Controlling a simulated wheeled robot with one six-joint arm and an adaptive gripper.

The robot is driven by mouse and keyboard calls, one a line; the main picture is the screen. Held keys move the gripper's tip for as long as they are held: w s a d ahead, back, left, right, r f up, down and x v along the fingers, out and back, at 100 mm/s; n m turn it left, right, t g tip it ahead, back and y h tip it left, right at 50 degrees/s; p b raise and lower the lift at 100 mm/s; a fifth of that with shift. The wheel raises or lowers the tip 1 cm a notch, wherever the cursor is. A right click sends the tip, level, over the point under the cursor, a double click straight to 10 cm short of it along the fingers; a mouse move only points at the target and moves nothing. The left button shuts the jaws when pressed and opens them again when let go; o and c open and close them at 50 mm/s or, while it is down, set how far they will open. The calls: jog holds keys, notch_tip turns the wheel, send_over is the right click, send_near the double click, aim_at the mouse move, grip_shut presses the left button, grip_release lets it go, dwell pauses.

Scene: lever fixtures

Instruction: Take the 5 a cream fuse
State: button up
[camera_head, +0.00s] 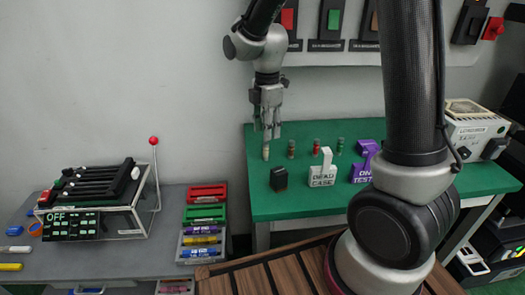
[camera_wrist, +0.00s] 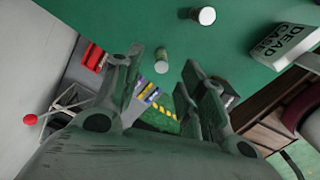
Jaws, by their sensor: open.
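A small cream fuse (camera_head: 265,152) stands upright at the left end of a row of fuses on the green table (camera_head: 360,133). My gripper (camera_head: 268,130) points down just above it, fingers apart. In the wrist view the fuse (camera_wrist: 162,57) shows in the gap between my two open fingertips (camera_wrist: 164,66). It is not gripped, and I cannot tell whether a finger touches it.
Several other fuses, including a red-topped one (camera_head: 316,147), stand to the right. The DEAD CASE box (camera_head: 323,170), a dark block (camera_head: 279,178) and the purple ON TEST holder (camera_head: 365,165) are in front. A lever fixture (camera_head: 95,200) stands left.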

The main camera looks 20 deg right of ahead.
aim_at(266, 143)
jog(key=f, duration=0.6)
jog(key=shift+s+a+f, duration=0.1)
jog(key=shift+s+a, duration=0.1)
grip_shut()
